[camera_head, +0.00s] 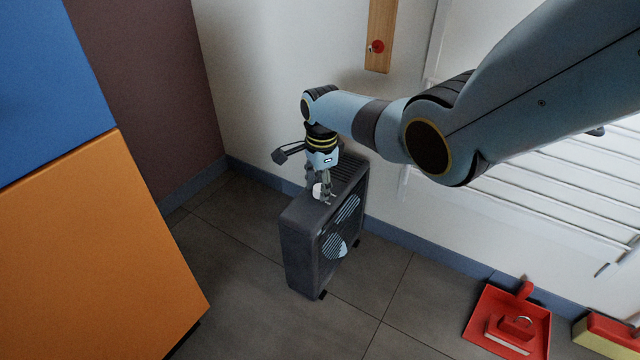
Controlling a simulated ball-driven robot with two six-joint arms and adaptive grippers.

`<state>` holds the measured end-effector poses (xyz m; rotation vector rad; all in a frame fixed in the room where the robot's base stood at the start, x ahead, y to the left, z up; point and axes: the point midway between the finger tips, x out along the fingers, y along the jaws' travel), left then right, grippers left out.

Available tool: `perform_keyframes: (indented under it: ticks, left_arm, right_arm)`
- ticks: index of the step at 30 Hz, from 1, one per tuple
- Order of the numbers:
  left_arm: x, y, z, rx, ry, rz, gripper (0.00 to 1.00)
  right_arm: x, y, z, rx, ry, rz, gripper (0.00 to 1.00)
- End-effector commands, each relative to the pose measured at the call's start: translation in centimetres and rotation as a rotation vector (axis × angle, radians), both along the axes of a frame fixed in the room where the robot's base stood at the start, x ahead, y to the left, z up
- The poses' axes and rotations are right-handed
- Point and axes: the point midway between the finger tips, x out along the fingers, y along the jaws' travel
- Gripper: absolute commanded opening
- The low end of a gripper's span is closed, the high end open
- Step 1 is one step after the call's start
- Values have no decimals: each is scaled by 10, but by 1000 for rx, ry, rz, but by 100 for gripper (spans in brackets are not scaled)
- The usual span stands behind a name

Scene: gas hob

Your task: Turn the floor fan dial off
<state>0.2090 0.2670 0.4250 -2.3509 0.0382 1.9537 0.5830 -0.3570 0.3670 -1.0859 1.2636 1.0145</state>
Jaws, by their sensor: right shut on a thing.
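A dark grey box-shaped floor fan (300,245) stands upright on the tiled floor near the wall, its round grille facing right. A small white dial (318,191) sits on its top, near the front left end. My right gripper (322,192) points down onto the fan's top and is shut on the dial. Its fingers hide part of the dial, so I cannot read its setting. My left gripper is not in view.
An orange and blue cabinet (90,250) stands at the left. A red dustpan (508,322) lies on the floor at the lower right, beside a red and yellow object (605,338). A white slatted rack (540,190) is at the right wall. Floor left of the fan is clear.

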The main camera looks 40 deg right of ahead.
Motion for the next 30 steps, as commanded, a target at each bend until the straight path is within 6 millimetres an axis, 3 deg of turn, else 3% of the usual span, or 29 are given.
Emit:
perform_keyframes:
  ticks: [19, 30]
  left_arm:
    - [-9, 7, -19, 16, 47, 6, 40]
    - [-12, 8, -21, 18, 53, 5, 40]
  right_arm:
    - [0, -1, 1, 1, -1, 585, 1]
    - [0, -1, 0, 1, 1, 936, 1]
